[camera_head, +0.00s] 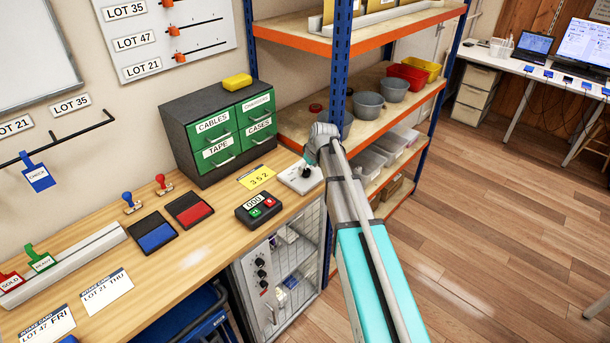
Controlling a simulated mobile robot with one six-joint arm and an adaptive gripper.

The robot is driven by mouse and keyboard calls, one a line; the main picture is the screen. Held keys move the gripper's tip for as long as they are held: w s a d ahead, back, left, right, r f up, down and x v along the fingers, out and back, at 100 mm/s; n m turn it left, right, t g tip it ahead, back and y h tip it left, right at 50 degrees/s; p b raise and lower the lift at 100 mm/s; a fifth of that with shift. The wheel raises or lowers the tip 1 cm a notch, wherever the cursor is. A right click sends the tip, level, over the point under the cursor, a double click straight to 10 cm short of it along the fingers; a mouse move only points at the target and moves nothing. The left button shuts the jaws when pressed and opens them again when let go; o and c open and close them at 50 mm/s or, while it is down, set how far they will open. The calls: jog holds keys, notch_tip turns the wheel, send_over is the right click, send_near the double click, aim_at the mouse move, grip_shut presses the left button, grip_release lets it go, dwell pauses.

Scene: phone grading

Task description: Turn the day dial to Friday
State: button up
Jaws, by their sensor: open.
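A small white panel (295,180) lies on the right end of the wooden counter, beside the yellow card. A dark knob-like shape shows on its right part, but no day lettering is readable there, so I cannot tell if it is the day dial. My gripper (308,163) is just over this panel at the end of my arm. It is open, small in view and partly hidden by my wrist; I cannot tell if it touches the knob. A grey cabinet front (264,277) below the counter carries black knobs, also without readable day names.
A green drawer box (222,127) stands at the back, left of my gripper. A counter device reading 000 (257,209) and a yellow 352 card (257,178) lie near the panel. Shelving with a blue post (341,50) rises close behind my wrist.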

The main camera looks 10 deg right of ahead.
jog(key=shift+w+a+f+b, duration=0.2)
jog(key=shift+f+b, duration=0.2)
jog(key=shift+f, duration=0.2)
